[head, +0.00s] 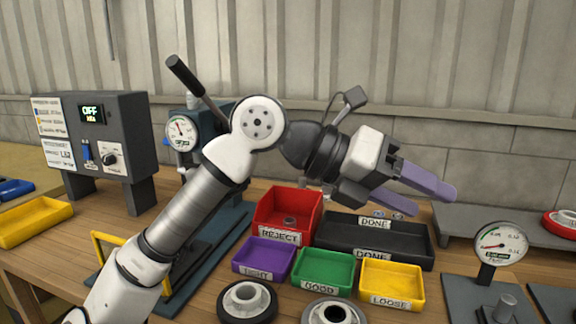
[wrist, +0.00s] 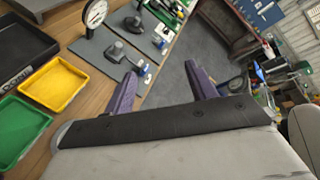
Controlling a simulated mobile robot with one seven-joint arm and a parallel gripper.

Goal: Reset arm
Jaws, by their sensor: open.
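My arm reaches up from the lower left in the head view and bends over the bench. My gripper (head: 424,195) is held in the air above the right part of the black DONE tray (head: 375,238), pointing right. Its two purple fingers stand apart with nothing between them. In the wrist view my gripper (wrist: 160,82) shows both fingers spread, with the bench edge and grey floor beyond them.
Bins marked REJECT (head: 285,215), TIGHT (head: 263,258), GOOD (head: 323,270) and LOOSE (head: 391,285) stand below. A dial gauge (head: 499,245) is at right. A control box (head: 98,140) reading OFF and a press with a gauge (head: 182,133) are at left.

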